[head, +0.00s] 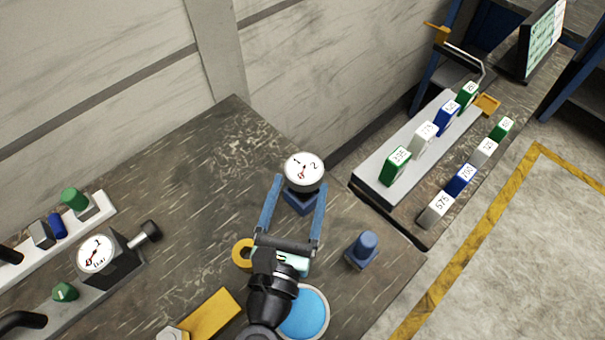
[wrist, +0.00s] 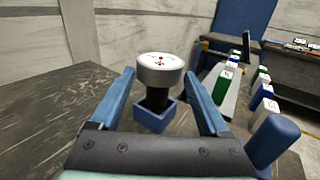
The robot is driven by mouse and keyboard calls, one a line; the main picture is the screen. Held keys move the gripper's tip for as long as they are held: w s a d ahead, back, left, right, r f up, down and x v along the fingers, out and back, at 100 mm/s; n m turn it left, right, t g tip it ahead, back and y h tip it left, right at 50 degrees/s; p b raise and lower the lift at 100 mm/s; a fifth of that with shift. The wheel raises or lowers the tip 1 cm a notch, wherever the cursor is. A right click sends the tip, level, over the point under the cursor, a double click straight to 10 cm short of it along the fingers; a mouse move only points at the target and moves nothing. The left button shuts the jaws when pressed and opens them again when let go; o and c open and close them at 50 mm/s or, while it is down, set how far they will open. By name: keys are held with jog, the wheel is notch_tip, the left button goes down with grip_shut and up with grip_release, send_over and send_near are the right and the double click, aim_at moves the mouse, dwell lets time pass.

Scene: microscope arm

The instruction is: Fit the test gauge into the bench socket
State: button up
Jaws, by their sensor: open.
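The test gauge (head: 304,168), with a round white dial, stands upright on the bench. In the wrist view the gauge (wrist: 160,70) has a dark stem that goes down into a square blue socket (wrist: 150,117). The blue socket also shows below the dial in the head view (head: 298,202). How deep the stem sits is hidden. My gripper (head: 299,184) is open, with its blue fingers spread to the left and right of the gauge. Gaps show on both sides in the wrist view, and the fingers do not appear to touch it.
A yellow ring (head: 243,253) and a round blue pad (head: 303,314) lie near my wrist. Another dial gauge (head: 97,254) is at the left. Numbered blocks (head: 395,166) stand beyond the bench's right edge.

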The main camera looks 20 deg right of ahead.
aim_at(308, 165)
notch_tip(308, 165, down, 2)
jog(key=shift+f, duration=0.1)
jog(key=shift+w+d, duration=0.3)
jog(key=shift+w, duration=0.1)
jog(key=x, duration=0.6)
jog(key=shift+w+d+p, duration=0.2)
jog(key=shift+p, duration=0.2)
grip_shut()
